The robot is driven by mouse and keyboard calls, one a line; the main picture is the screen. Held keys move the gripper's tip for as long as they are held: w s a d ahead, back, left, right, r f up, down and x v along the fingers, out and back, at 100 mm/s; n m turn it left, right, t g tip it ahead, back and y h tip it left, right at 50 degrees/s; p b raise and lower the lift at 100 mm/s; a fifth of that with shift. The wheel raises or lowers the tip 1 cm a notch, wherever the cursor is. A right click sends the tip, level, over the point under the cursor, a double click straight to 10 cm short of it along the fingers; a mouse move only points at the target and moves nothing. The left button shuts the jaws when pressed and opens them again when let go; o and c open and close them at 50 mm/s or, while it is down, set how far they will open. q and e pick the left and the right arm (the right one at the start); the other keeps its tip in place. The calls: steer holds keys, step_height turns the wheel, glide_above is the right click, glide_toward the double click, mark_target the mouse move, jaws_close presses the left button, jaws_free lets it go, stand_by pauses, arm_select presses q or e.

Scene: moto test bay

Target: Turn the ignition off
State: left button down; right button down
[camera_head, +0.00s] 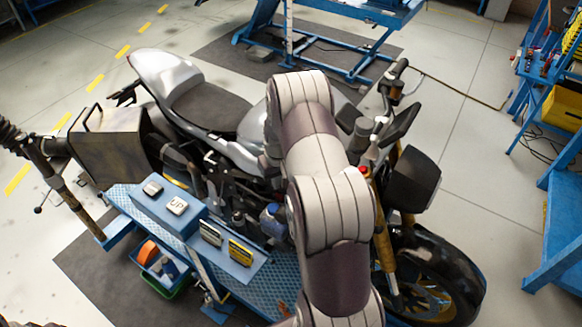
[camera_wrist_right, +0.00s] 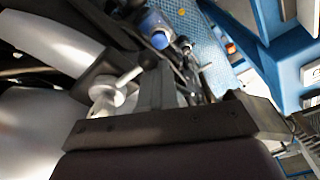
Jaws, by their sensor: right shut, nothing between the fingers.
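The motorcycle (camera_head: 205,105) stands across the head view, with a silver tail, dark seat and front wheel at lower right. My right arm crosses in front of its tank and middle. My right gripper (camera_head: 268,157) is partly hidden behind that arm, close to the bike's side. In the right wrist view the gripper (camera_wrist_right: 157,88) is shut and empty. Beside its fingers is a pale round knob with a short lever (camera_wrist_right: 112,94), possibly the ignition switch; I cannot tell whether they touch or how it is turned. My left gripper is not in view.
A blue lift (camera_head: 330,45) is behind, and a blue shelf (camera_head: 555,200) at right.

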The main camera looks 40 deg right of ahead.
step_height(320, 180, up, 9)
steer(key=p, duration=0.4)
steer(key=shift+w, duration=0.2)
stand_by(0.4)
